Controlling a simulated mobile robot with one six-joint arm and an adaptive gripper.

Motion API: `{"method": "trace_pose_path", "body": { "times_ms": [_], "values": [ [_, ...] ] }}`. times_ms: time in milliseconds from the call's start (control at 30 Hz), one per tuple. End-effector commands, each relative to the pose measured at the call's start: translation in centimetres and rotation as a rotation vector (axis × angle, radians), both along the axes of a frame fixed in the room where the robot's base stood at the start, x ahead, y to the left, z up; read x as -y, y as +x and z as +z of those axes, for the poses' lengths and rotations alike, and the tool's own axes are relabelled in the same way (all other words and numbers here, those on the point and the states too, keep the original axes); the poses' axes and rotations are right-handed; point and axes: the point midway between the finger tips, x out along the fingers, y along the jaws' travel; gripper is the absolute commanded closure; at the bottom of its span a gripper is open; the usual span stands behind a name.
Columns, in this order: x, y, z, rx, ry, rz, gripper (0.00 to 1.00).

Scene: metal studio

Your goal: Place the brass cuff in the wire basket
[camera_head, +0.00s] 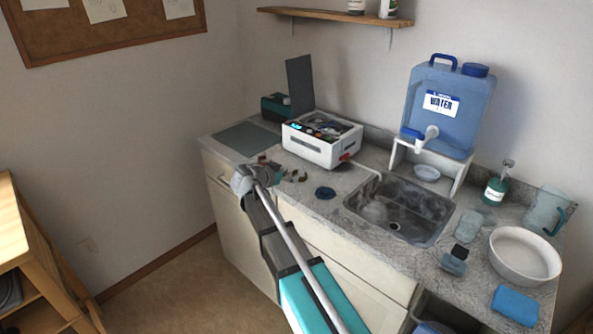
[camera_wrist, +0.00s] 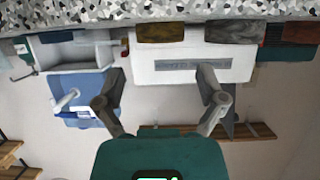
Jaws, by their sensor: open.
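My gripper (camera_head: 248,178) is open and empty beside the counter's front edge; its two fingers stand well apart in the wrist view (camera_wrist: 163,84). Several small curved pieces lie on the counter just beyond it. A brownish one (camera_head: 303,177), the likely brass cuff, also shows in the wrist view (camera_wrist: 160,32). A reddish-brown piece (camera_wrist: 300,33) is farther over. A white open-topped machine (camera_head: 318,149) stands behind them, with dark contents. I cannot clearly make out the wire basket; it may be inside.
The machine's grey lid (camera_head: 300,84) stands up behind it. A dark blue round item (camera_head: 325,192) lies between the pieces and the sink (camera_head: 408,222). A blue water jug (camera_head: 446,106) stands on a white stand. A grey mat (camera_head: 246,139) lies at the left.

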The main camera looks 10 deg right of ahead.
Motion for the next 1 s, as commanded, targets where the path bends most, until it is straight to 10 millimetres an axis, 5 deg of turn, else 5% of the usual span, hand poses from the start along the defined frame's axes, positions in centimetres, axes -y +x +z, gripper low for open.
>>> {"method": "trace_pose_path", "body": {
  "times_ms": [400,1000],
  "values": [
    [-4.0,-2.9,2.2,0.0,0.0,0.0,0.1],
    [-4.5,-3.1,2.2,0.0,0.0,0.0,0.1]
  ]
}}
